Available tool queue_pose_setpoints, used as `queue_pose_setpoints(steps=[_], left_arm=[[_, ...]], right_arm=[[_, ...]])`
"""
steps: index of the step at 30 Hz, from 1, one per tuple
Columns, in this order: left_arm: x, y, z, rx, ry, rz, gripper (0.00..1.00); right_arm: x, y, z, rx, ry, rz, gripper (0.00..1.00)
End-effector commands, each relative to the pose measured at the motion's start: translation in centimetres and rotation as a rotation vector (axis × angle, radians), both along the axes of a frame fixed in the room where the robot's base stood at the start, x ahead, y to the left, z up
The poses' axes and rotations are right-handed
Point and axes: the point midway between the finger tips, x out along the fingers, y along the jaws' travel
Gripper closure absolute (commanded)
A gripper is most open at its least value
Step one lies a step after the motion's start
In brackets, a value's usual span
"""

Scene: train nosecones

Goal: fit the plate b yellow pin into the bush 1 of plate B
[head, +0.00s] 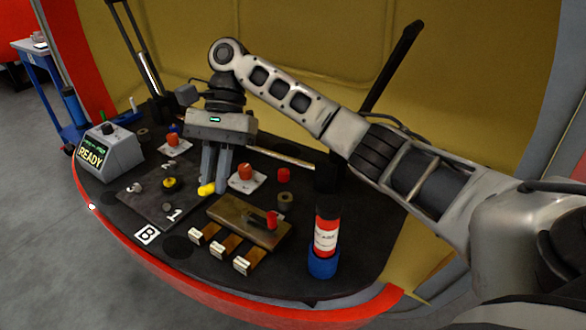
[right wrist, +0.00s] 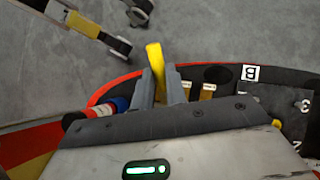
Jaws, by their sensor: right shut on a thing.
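My right gripper (head: 213,188) points down over the table and is shut on a yellow pin (head: 206,189). In the right wrist view the same pin (right wrist: 155,60) sticks out beyond the fingers. Plate B (head: 150,212) is a dark plate with white labels, left of and below the gripper. It carries small grey bushes; one (head: 167,208) sits just above the label 1, apart from the held pin. Another yellow piece (head: 170,183) sits on the plate. Part of plate B (right wrist: 285,100) shows at the right of the wrist view.
A brown block (head: 248,222) with a red piece and metal clips stands right of plate B. A red and white bottle (head: 326,233) in a blue base is at the front right. White pads with red knobs (head: 246,175) lie behind. A READY box (head: 109,150) stands left.

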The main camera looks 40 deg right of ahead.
Motion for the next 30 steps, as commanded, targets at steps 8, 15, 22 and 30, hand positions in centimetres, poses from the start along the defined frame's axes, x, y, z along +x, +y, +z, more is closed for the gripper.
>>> queue_pose_setpoints(steps=[8, 15, 22, 30], left_arm=[[0.2, -0.1, -0.6, -0.005, -0.020, -0.003, 0.00], [0.2, -0.2, -1.6, -0.010, -0.035, -0.007, 0.00], [0.1, -0.3, -1.8, -0.015, -0.049, -0.008, 0.00], [-0.1, -0.4, -2.0, -0.018, -0.048, -0.010, 0.00]], right_arm=[[2.8, -2.4, -0.7, 0.272, 0.143, -0.457, 1.00], [6.1, -8.9, -3.6, 0.742, 0.122, -1.058, 1.00], [7.0, -17.1, -8.7, 1.058, -0.054, -1.382, 1.00], [6.5, -20.3, -11.2, 1.143, -0.140, -1.461, 1.00]])
